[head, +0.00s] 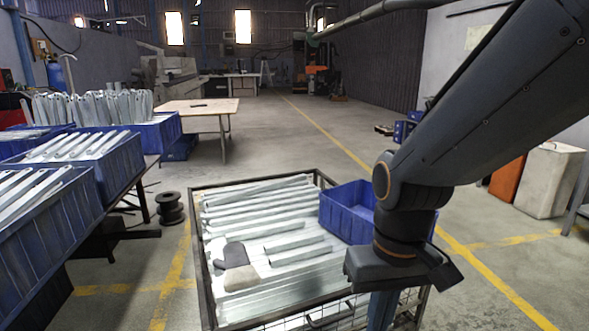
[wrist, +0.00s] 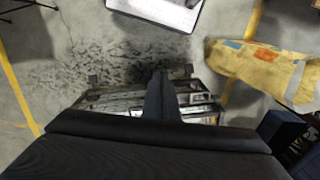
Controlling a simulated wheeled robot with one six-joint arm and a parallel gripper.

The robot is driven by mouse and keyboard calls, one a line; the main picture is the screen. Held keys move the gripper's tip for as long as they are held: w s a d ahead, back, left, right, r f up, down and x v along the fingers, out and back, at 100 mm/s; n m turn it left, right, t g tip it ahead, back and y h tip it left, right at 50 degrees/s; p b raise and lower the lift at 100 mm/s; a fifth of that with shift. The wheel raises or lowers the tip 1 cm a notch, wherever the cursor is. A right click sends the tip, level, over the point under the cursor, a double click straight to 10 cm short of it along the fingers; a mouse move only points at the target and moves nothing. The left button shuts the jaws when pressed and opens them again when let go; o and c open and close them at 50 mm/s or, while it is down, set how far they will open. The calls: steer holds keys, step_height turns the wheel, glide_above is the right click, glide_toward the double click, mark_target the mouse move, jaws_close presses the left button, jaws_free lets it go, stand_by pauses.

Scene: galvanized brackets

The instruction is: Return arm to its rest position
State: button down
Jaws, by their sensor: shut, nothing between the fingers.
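My arm reaches down from the upper right in the head view, over the right side of a wire-mesh cart. My gripper (head: 381,308) points downward at the cart's front right; its tips are hard to make out there. In the wrist view my gripper (wrist: 163,78) shows as a narrow dark shape with its fingers together and nothing held. The cart (head: 203,268) holds several long galvanized brackets (head: 255,205), a blue bin (head: 345,212) and a pair of grey gloves (head: 238,268). My arm hides part of the bin and the cart's right side.
Blue crates (head: 50,223) full of brackets stand on a table at the left. A black spool (head: 171,207) is on the floor. A wooden-topped table (head: 197,106) stands farther back. A pale cabinet (head: 548,180) is at the right. The central floor is clear.

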steer(key=d+r+m+p, duration=0.1)
steer(key=d+r+p, duration=0.4)
steer(key=p, duration=0.4)
steer(key=shift+s+d+r+m+p, duration=0.2)
steer(key=shift+d+m+p, duration=0.1)
steer(key=shift+d+p, duration=0.15)
stand_by(0.3)
